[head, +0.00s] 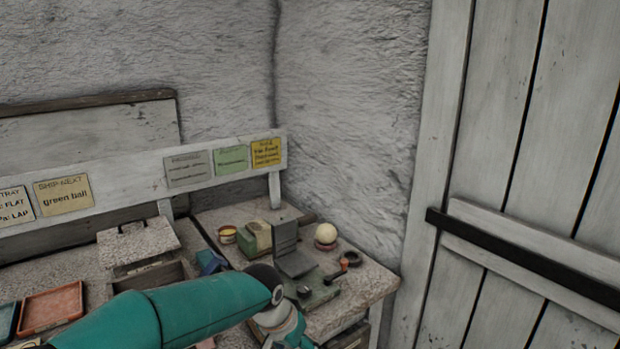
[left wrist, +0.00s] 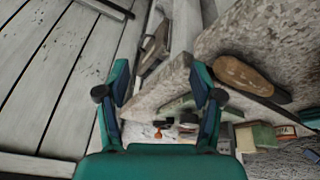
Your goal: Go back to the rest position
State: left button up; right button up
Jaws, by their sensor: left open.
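My left arm reaches in from the left in the head view, its teal links crossing in front of the bench. Its wrist shows at the bottom edge, and the fingertips are not clear there. In the left wrist view my left gripper (left wrist: 162,88) has its two teal fingers spread apart with nothing between them. Beyond them lie the bench edge and plank boards. My right gripper is in neither view. A cream ball (head: 326,233) rests on a small round support on the bench at the right.
The stone-topped bench (head: 372,275) carries a grey-green stand (head: 294,262), a yellow-rimmed tin (head: 227,234), a lidded box (head: 138,244) and a reddish tray (head: 50,307). A plank door (head: 530,150) stands at the right.

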pick_arm(q)
jog(key=s+a+f+n+g+h+p, duration=0.15)
jog(key=s+f, duration=0.25)
jog(key=f, duration=0.4)
jog(key=s+a+f+n+y+p, duration=0.1)
jog(key=s+a+f, duration=0.25)
jog(key=f, duration=0.45)
jog(key=s+a+f+n, duration=0.1)
jog(key=s+f, duration=0.2)
jog(key=s, duration=0.3)
jog(key=s+a+f+n+p, duration=0.1)
jog(key=s+a+f+n, duration=0.1)
jog(key=s, duration=0.5)
jog(key=s+a+f+n+g+h+p, duration=0.1)
jog(key=s+f, duration=0.3)
jog(key=s, duration=0.2)
jog(key=shift+s+a+f+n, duration=0.15)
jog(key=shift+a+f+n, duration=0.1)
jog(key=shift+n, duration=0.1)
